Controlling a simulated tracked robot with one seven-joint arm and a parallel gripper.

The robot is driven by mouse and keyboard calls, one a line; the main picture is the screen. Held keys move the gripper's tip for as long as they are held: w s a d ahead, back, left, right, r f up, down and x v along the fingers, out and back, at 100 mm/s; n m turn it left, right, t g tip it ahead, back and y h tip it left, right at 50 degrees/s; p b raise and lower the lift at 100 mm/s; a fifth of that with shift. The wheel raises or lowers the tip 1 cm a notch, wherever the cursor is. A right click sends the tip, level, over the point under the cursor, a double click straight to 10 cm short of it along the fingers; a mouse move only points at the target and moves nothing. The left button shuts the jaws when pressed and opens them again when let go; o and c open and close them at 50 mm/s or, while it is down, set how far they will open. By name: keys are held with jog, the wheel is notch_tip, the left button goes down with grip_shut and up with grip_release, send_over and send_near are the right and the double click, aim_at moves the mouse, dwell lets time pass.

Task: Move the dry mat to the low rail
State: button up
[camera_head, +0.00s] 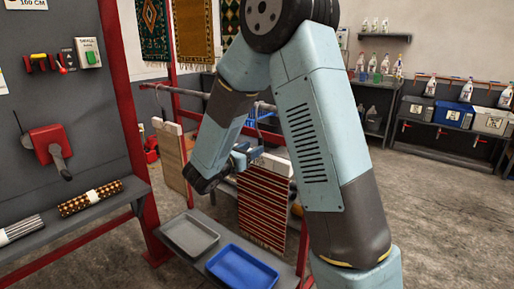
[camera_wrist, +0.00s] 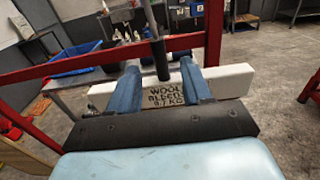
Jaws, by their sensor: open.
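A red striped mat (camera_head: 264,205) hangs from a white clamp bar (camera_head: 275,165) in the head view. A beige mat (camera_head: 172,160) hangs to its left from another pale bar. I cannot tell from the pictures which mat is dry. My gripper (camera_head: 243,155) is at the striped mat's bar. In the wrist view my open gripper (camera_wrist: 160,66) has its two blue fingers over the white bar (camera_wrist: 232,83), either side of a dark hook stem and a label reading "WOOL" and what looks like "9.7 KG". A grey rail (camera_head: 196,93) runs behind my arm; I cannot tell whether it is the low rail.
A grey tray (camera_head: 190,234) and a blue tray (camera_head: 243,268) sit on a low shelf below the mats. Red posts (camera_head: 130,120) frame the rack. Rolled rugs (camera_head: 90,198) lie on a ledge at left. Open concrete floor (camera_head: 440,215) lies to the right.

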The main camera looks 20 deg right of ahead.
jog(key=v, duration=0.9)
jog(key=s+d+r+m+g+y, duration=0.45)
jog(key=s+d+m+g, duration=0.45)
jog(key=s+d+m, duration=0.5)
jog(key=s+a+r+m+t+y, duration=0.1)
jog(key=s+r+m+t+y, duration=0.1)
jog(key=s+m+y, duration=0.3)
jog(key=s+a+r+m+t+y, duration=0.2)
jog(key=s+r+m+y, duration=0.1)
jog(key=s+m+y, duration=0.2)
jog(key=s+m, duration=0.1)
jog(key=s, duration=0.1)
jog(key=shift+s+a+r, duration=0.25)
jog(key=shift+a, duration=0.05)
